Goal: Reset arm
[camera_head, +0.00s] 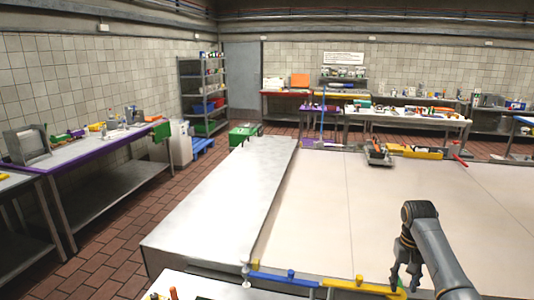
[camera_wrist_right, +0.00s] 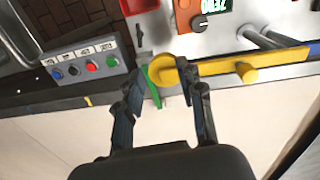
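My right arm comes in at the lower right of the head view, with its gripper (camera_head: 404,282) pointing down at the front edge of the large pale table (camera_head: 330,200). In the right wrist view the right gripper (camera_wrist_right: 162,84) has its two dark fingers spread apart, with nothing held between them. A yellow bar (camera_wrist_right: 225,68) with a round end and a knob lies just past the fingertips. A thin green strip (camera_wrist_right: 152,90) shows between the fingers; I cannot tell whether either finger touches the bar. My left gripper is not in view.
A grey button box (camera_wrist_right: 82,68) and a scale-like device with a green display (camera_wrist_right: 213,6) are beyond the fingers. A blue bar (camera_head: 287,275) runs along the table's front edge. The pale tabletop is mostly clear. A dark tray (camera_head: 378,158) stands at its far edge.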

